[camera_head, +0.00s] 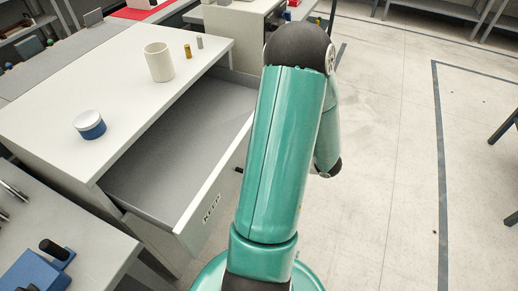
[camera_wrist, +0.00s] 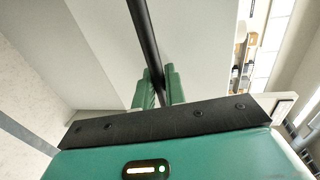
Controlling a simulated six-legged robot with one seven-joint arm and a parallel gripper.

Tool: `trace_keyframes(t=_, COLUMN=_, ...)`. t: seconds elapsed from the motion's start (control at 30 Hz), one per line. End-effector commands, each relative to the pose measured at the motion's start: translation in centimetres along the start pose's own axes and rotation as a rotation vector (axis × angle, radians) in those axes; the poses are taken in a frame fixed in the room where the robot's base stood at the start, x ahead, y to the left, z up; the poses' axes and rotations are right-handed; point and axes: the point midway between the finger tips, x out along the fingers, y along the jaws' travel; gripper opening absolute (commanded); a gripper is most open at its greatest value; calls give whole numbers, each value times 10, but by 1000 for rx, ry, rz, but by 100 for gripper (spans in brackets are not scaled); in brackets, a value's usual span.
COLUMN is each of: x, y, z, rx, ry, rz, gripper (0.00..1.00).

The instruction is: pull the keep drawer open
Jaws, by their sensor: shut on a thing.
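The keep drawer (camera_head: 222,192) stands pulled well out of the white cabinet (camera_head: 150,100) in the head view. Its front carries the label KEEP, and its grey inside looks empty where it shows. A small dark end of its handle (camera_head: 238,170) shows beside my arm. In the wrist view the handle is a black bar (camera_wrist: 143,30) running down between the green fingers of my gripper (camera_wrist: 160,88), which is shut on it. In the head view my arm hides the gripper and most of the handle.
A white cup (camera_head: 159,62), a blue and white round jar (camera_head: 89,125) and two small cylinders (camera_head: 187,51) stand on the cabinet top. A bench with a blue device (camera_head: 38,271) is at lower left. Open floor (camera_head: 390,150) lies to the right.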

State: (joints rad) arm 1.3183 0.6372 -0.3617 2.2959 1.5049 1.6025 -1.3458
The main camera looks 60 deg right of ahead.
Motion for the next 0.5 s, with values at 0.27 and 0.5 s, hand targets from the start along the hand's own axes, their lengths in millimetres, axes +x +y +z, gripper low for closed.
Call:
trace_keyframes(t=0.27, x=0, y=0, z=0, rx=0, ry=2, rz=-1, gripper=30)
trace_keyframes(t=0.5, x=-1, y=0, z=-1, rx=0, ry=3, rz=0, gripper=30)
